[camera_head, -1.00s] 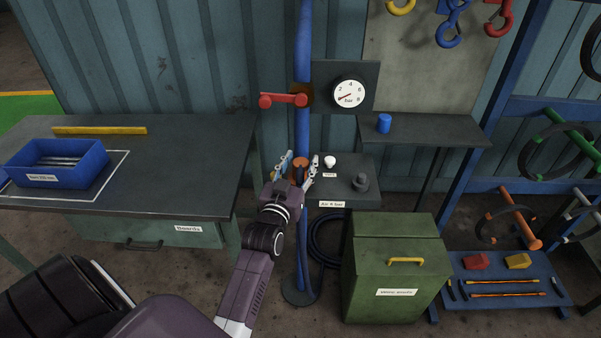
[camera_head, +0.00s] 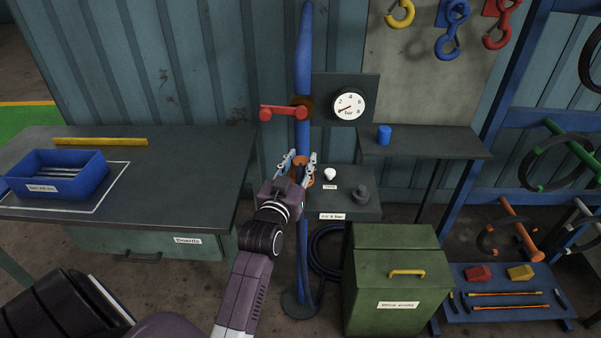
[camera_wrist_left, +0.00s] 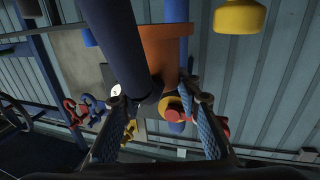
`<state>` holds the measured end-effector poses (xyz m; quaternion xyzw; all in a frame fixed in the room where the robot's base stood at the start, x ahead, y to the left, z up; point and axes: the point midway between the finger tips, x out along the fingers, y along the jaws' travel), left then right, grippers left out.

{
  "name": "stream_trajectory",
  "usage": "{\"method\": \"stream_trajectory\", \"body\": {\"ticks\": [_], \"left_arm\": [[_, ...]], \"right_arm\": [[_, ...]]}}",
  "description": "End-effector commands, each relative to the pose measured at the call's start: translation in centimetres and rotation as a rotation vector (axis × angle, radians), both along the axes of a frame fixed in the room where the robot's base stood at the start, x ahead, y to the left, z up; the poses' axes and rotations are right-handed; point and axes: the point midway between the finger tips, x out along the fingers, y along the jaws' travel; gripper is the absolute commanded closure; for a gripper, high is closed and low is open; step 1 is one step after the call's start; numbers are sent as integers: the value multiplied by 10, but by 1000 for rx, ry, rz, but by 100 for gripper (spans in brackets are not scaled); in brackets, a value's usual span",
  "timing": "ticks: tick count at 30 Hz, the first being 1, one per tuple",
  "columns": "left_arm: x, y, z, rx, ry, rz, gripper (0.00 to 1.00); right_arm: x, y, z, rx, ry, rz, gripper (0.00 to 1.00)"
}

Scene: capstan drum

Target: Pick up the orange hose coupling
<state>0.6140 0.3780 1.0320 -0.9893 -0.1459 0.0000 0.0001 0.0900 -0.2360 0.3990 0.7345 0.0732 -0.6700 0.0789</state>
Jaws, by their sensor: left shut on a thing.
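The orange hose coupling (camera_head: 300,160) is on the blue hose in front of the upright blue pipe (camera_head: 303,60). My left gripper (camera_head: 299,166) reaches up to it from below, its fingers on either side, shut on the coupling. In the left wrist view the orange coupling (camera_wrist_left: 160,48) shows just beyond the fingertips (camera_wrist_left: 158,98), and a dark blue hose (camera_wrist_left: 112,40) passes in front and hides part of it. The exact contact is partly hidden. My right gripper is not in view.
A red valve lever (camera_head: 284,112) and a pressure gauge (camera_head: 348,106) sit above the gripper. A grey panel (camera_head: 345,205) with a white knob is close on the right. A green bin (camera_head: 395,285) stands lower right. A workbench (camera_head: 190,150) with a blue tray (camera_head: 55,178) is left.

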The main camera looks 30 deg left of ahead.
Motion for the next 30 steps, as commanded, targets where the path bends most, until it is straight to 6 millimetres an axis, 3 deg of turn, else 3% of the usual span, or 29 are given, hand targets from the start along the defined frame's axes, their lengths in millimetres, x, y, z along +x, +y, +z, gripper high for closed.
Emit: {"method": "stream_trajectory", "body": {"ticks": [1,9,15,21,30], "left_arm": [[0,0,18,2,-11,2,100],[0,0,98,3,-13,1,100],[0,0,137,2,-8,1,100],[0,0,153,1,-4,0,100],[0,0,155,1,-2,0,100]], "right_arm": [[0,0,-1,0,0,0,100],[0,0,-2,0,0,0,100],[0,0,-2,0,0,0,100],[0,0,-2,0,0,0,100],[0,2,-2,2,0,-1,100]]}}
